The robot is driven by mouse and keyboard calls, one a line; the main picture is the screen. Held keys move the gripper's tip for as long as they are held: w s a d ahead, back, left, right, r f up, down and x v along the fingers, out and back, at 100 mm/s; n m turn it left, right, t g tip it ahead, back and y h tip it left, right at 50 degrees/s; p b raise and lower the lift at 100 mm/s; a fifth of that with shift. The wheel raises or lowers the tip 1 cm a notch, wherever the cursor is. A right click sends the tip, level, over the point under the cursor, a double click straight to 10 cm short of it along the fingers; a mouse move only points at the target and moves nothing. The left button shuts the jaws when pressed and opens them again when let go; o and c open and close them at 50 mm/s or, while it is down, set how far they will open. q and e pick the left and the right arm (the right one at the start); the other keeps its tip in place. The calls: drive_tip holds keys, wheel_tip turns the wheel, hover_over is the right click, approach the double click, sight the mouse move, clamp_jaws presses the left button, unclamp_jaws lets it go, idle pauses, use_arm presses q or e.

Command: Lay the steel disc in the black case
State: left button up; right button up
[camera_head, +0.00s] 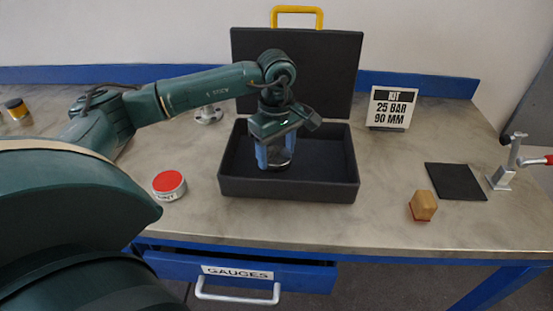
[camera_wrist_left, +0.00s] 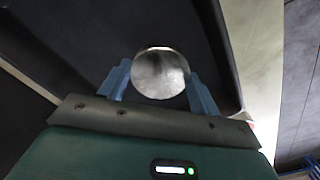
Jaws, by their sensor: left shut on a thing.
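The black case (camera_head: 290,190) stands open on the bench, its lid upright behind it with a yellow handle. My left gripper (camera_head: 274,163) points down inside the left part of the case. In the left wrist view the steel disc (camera_wrist_left: 160,74) sits between the two blue fingers of my left gripper (camera_wrist_left: 160,86), which is shut on it. The dark case interior shows behind the disc. In the head view the disc is hidden by the gripper, so I cannot tell whether it touches the case floor. My right gripper is not in view.
A red-topped tin (camera_head: 169,186) stands left of the case, and a metal flanged part (camera_head: 208,114) behind it. To the right are a sign (camera_head: 392,107), a tan block (camera_head: 423,205), a black mat (camera_head: 455,181) and a clamp (camera_head: 505,170). The gauges drawer (camera_head: 240,272) is partly open below.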

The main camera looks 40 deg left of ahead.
sight(276, 155)
use_arm(q)
wheel_tip(276, 155, down, 3)
drive_tip(key=shift+r, duration=0.1)
drive_tip(key=shift+f, duration=0.25)
drive_tip(key=o, duration=1.5)
drive_tip(key=shift+c, duration=0.2)
